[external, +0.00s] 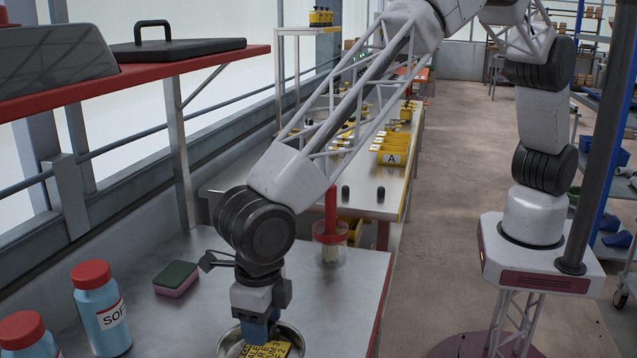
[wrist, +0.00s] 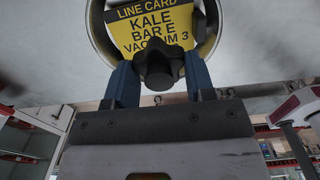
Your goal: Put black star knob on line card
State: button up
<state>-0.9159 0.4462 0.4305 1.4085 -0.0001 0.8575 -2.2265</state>
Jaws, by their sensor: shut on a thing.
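The black star knob (wrist: 161,66) sits between the blue fingers of my gripper (external: 259,332), which is shut on it. In the wrist view the knob overlaps the lower edge of the line card (wrist: 150,24). The card is yellow and black and reads LINE CARD, KALE, BAR E, VACUUM 3. It lies in a round metal dish (external: 229,342), and the card also shows in the external view (external: 270,350). My gripper points down over the dish. The knob is hidden in the external view. I cannot tell whether it touches the card.
A green and pink sponge (external: 176,279) and blue bottles with red caps (external: 100,305) stand left on the metal bench. A clear container with a red handle (external: 330,232) stands behind my gripper. A red-edged shelf (external: 150,62) hangs at upper left. The bench's right side is bare.

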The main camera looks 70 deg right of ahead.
aim_at(264, 356)
jog(key=shift+w+a, duration=0.1)
dwell(0.3)
jog(key=shift+f, duration=1.7)
jog(key=shift+f, duration=0.45)
jog(key=o, duration=0.6)
jog(key=shift+o, duration=0.2)
notch_tip(264, 356, up, 13)
jog(key=shift+f, duration=0.1)
